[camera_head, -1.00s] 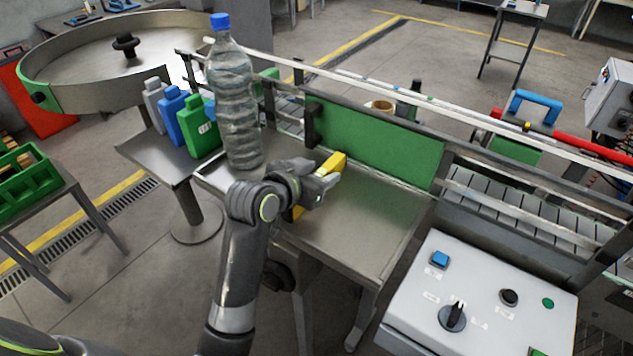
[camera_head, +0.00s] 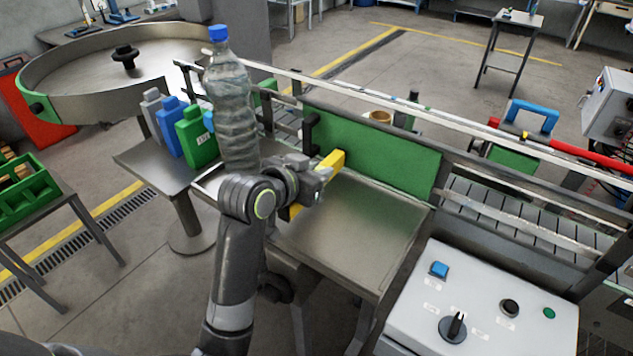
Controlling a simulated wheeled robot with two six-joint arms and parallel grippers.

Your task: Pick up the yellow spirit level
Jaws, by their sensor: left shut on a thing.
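The yellow spirit level (camera_head: 332,161) shows at both sides of my left gripper (camera_head: 318,178), above the steel side table. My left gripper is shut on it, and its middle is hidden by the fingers. Whether the level touches the table is hard to tell. My right gripper is not in view.
A large clear bottle with a blue cap (camera_head: 233,105) stands just behind my left wrist. Green (camera_head: 197,140), blue and grey bottles stand on a table to the left. A green panel (camera_head: 372,150) and conveyor rail lie behind. A control box (camera_head: 480,305) is at the right front. The steel table (camera_head: 350,225) is otherwise clear.

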